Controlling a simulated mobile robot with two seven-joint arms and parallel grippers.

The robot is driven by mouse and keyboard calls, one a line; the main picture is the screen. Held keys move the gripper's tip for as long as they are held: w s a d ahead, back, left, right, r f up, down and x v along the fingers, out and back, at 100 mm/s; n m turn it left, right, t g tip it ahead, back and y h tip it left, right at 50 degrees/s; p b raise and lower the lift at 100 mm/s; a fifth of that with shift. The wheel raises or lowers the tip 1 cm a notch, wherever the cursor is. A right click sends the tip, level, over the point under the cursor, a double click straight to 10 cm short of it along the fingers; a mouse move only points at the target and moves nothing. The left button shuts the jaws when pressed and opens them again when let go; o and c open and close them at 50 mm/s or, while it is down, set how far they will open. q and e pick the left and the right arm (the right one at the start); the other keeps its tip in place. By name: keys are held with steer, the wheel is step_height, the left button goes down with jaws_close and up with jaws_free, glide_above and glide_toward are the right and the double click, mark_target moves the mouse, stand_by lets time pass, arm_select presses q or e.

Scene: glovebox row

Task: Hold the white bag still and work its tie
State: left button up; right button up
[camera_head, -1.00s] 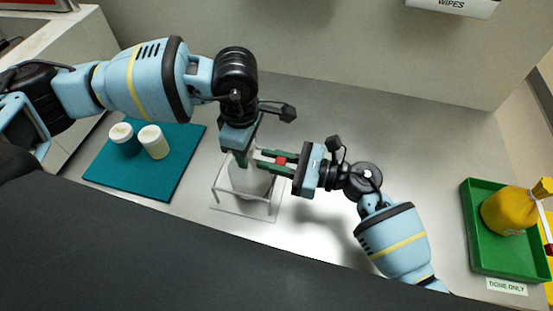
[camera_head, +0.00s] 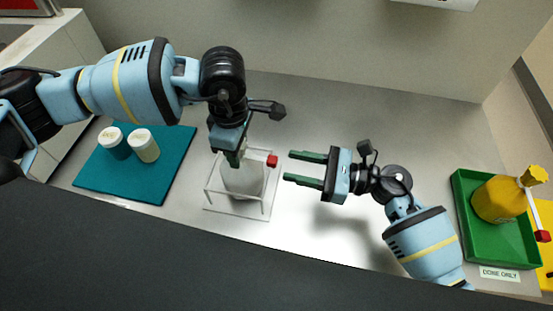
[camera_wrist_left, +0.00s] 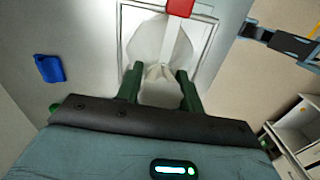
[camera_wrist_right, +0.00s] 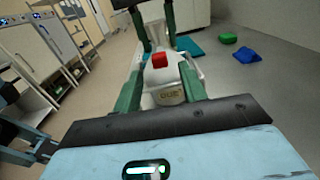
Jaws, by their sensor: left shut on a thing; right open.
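The white bag (camera_head: 242,180) stands upright in a clear-sided wire-frame stand (camera_head: 238,213). My left gripper (camera_head: 235,158) comes from above and is shut on the gathered neck of the bag, which also shows between its fingers in the left wrist view (camera_wrist_left: 160,72). The tie's red end (camera_head: 272,161) sticks out to the right of the neck. My right gripper (camera_head: 290,166) is open and empty, its fingers pointing left at the red end, a small gap away. In the right wrist view the red end (camera_wrist_right: 159,60) shows between the open fingers.
A green tray (camera_head: 480,248) at the right holds a yellow bag (camera_head: 500,200) with a red-ended tie; its label reads "DONE ONLY". A teal mat (camera_head: 160,185) at the left holds two white-lidded jars (camera_head: 144,146). The grey surface between stand and tray is otherwise clear.

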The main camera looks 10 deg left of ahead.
steer(key=shift+d, duration=2.15)
arm_select(q)
steer(key=o, duration=1.3)
steer(key=shift+r, duration=0.1)
step_height(320, 180, up, 12)
steer(key=shift+f, duration=0.1)
arm_select(e)
steer(key=shift+s, duration=0.1)
